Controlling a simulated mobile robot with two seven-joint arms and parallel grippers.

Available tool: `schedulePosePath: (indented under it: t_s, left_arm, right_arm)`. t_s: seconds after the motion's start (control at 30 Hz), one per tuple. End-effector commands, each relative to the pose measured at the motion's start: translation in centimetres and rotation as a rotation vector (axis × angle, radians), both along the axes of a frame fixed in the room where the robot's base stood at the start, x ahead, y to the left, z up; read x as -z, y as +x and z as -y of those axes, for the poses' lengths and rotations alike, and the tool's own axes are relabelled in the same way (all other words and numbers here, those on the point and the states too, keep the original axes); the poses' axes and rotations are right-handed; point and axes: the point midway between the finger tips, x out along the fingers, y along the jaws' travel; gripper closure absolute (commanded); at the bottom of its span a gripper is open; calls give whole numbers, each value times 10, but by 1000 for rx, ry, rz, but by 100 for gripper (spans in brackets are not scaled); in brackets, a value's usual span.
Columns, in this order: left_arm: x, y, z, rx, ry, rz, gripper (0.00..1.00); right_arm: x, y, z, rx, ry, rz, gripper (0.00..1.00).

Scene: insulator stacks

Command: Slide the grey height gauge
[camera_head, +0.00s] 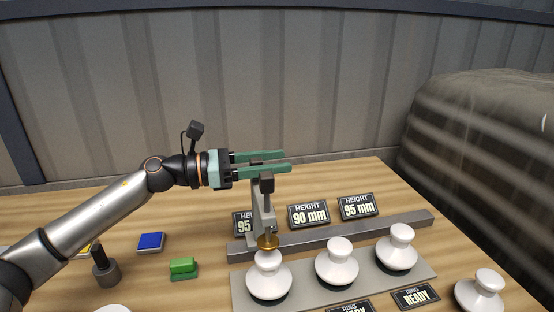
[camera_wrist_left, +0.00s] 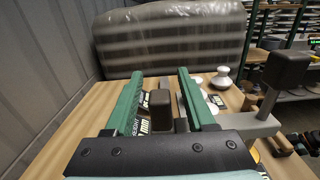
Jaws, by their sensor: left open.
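The grey height gauge (camera_head: 258,208) stands upright at the steel rail, with a dark block (camera_head: 266,183) on its near arm and a brass foot (camera_head: 267,242) above the left white insulator (camera_head: 268,280). I cannot tell whether the foot touches it. My left gripper (camera_head: 287,161) is open, its green fingers level and pointing right at the gauge's top. In the left wrist view a dark knob (camera_wrist_left: 160,112) of the gauge lies between the parted fingers, and the gauge's arm (camera_wrist_left: 252,125) reaches out to the right.
A long steel rail (camera_head: 365,234) runs behind a grey plate (camera_head: 415,277) bearing white insulators. Height signs, such as 90 mm (camera_head: 309,214), stand behind the rail. A green block (camera_head: 183,267), a blue pad (camera_head: 151,242) and a dark weight (camera_head: 105,268) lie to the left.

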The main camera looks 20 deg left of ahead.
Motion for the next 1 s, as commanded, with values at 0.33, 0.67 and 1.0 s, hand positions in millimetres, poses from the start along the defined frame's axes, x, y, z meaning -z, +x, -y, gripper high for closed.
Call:
schedulePosePath:
  t_s: [0.33,0.67,1.0]
  left_arm:
    - [0,0,0,1,0,0,64]
    - [0,0,0,1,0,0,100]
    - [0,0,0,1,0,0,100]
  right_arm:
    - [0,-1,-3,-2,5,-2,50]
    - [-1,1,-4,-3,6,3,50]
    - [-3,3,-4,-4,7,8,50]
